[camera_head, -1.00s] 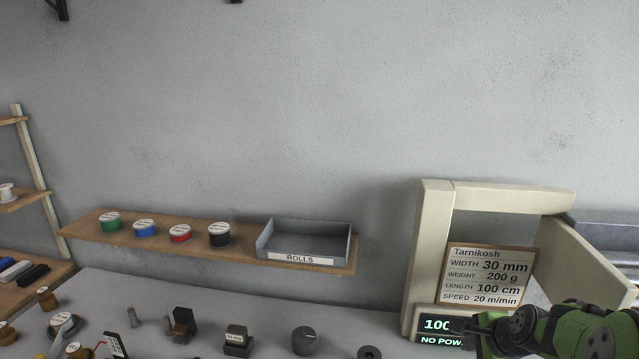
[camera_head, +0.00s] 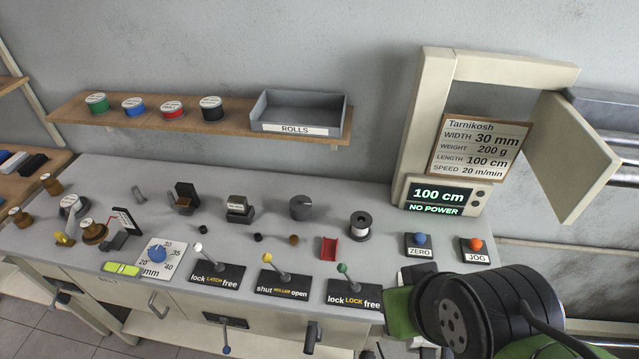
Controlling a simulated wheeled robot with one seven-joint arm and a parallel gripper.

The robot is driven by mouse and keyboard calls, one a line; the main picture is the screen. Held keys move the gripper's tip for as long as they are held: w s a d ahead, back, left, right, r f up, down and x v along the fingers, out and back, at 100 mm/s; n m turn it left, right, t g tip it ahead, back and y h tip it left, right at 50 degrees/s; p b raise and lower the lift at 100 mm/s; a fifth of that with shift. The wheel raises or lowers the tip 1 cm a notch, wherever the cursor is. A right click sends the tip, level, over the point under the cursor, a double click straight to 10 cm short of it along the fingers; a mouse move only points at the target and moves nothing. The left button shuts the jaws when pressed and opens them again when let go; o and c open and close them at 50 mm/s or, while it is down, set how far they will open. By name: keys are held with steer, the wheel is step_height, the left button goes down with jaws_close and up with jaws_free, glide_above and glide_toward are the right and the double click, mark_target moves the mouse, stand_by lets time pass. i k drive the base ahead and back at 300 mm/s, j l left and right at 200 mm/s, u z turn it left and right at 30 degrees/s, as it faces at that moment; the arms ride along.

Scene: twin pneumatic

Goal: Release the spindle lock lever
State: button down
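A small lever with a green knob (camera_head: 342,268) stands on a black plate (camera_head: 353,295) marked "lock LOCK free", at the front edge of the bench. Its knob leans up and to the left of its foot, toward the left "lock" word. To its left are a yellow-knobbed lever (camera_head: 267,258) marked "shut ROLLER open" and a white-knobbed lever (camera_head: 197,248) marked "lock LATCH free". Both lean the same way. My green and black arm fills the lower right, to the right of the green-knobbed lever and apart from it.
A red holder (camera_head: 329,248) and a spool (camera_head: 360,225) stand behind the levers. The ZERO button (camera_head: 419,240) and JOG button (camera_head: 476,244) are to the right. A display (camera_head: 440,199) reads "100 cm, NO POWER". The ROLLS tray (camera_head: 297,112) sits empty on the shelf.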

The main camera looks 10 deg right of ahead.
mark_target(342, 269)
steer(key=j+u, duration=0.25)
steer(key=u, duration=0.15)
steer(key=i+j+u, duration=0.1)
steer(key=u, duration=0.25)
steer(key=i+j+u, duration=0.1)
steer(key=j+u, duration=0.3)
steer(key=i+u, duration=0.1)
steer(key=u, duration=0.25)
